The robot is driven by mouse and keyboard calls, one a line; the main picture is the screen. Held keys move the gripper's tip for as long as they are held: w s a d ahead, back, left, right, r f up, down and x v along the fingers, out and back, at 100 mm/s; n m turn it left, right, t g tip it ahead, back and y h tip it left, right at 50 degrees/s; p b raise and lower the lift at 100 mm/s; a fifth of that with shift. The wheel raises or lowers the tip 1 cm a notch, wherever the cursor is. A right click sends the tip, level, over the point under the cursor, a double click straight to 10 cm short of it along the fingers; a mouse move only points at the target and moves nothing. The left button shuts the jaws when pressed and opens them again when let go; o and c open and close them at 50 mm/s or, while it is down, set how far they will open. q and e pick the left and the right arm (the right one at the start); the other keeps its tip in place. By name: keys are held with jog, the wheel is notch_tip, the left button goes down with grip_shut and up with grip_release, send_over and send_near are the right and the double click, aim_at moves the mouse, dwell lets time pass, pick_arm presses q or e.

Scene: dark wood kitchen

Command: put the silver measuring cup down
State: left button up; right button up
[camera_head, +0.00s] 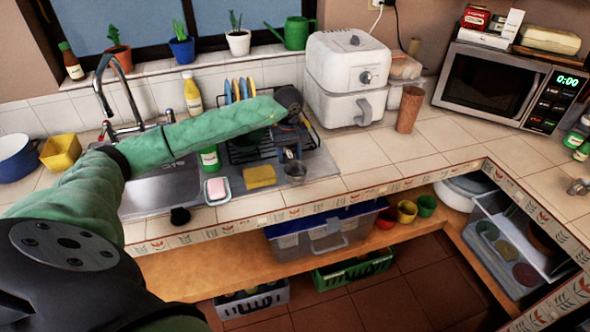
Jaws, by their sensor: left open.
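The silver measuring cup (294,172) appears to stand upright on the metal drainboard, just right of the yellow sponge. My left arm reaches in from the left across the sink. My left gripper (291,157) points down just behind and above the cup. It is open, and its fingertips are small and dark here, so I cannot tell whether they touch the cup. My right gripper is not in view.
A yellow sponge (260,177) and a soap dish (217,190) lie left of the cup. A dish rack (248,153) stands behind. A white air fryer (346,78) is at the back right.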

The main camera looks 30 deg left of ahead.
pick_arm(q)
jog(key=shift+f, duration=0.25)
grip_shut()
jog(key=shift+r, duration=0.1)
